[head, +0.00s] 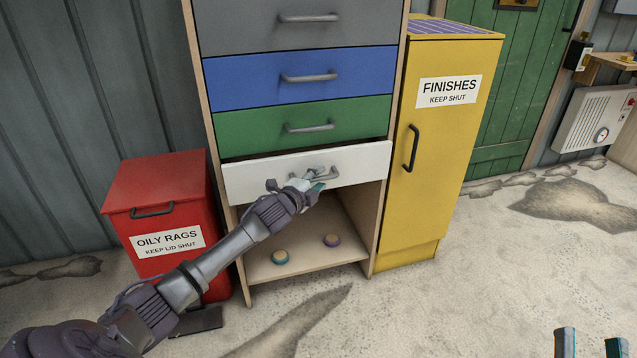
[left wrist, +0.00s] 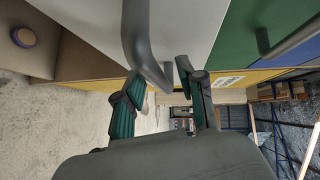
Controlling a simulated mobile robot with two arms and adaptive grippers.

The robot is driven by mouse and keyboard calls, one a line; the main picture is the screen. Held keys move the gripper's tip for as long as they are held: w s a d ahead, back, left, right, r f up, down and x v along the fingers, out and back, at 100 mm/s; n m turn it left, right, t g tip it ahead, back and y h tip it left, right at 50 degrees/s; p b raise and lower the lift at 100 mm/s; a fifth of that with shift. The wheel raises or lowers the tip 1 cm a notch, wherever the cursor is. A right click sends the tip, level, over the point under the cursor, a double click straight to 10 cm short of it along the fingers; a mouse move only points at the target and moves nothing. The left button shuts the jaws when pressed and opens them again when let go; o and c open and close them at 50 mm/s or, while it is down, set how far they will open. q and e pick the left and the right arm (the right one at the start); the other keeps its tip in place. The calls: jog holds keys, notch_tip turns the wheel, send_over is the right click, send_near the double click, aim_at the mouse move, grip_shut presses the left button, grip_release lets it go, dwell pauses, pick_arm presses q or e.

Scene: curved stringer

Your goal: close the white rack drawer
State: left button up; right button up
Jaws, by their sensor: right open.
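The white drawer (head: 252,177) is the lowest drawer of the rack. Its front stands out a little from the frame, with a dark gap above it. Its grey bar handle (head: 333,172) is partly hidden by my left gripper (head: 303,184), which is at the drawer front. In the left wrist view, the handle (left wrist: 137,40) reaches down towards the space between the fingers of my left gripper (left wrist: 160,100). These fingers are apart; I cannot tell whether either touches the handle. My right gripper (head: 591,345) shows only its fingertips at the bottom right, apart and empty.
Above are the green (head: 250,128), blue (head: 240,80) and grey (head: 240,25) drawers, which look shut. Two small round items sit on the open shelf (head: 310,255) below. A red rag bin (head: 155,190) stands left, a yellow cabinet (head: 440,170) right. Floor in front is clear.

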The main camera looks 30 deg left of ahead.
pick_arm(q)
jog(key=shift+w, duration=0.3)
grip_shut()
dwell(0.3)
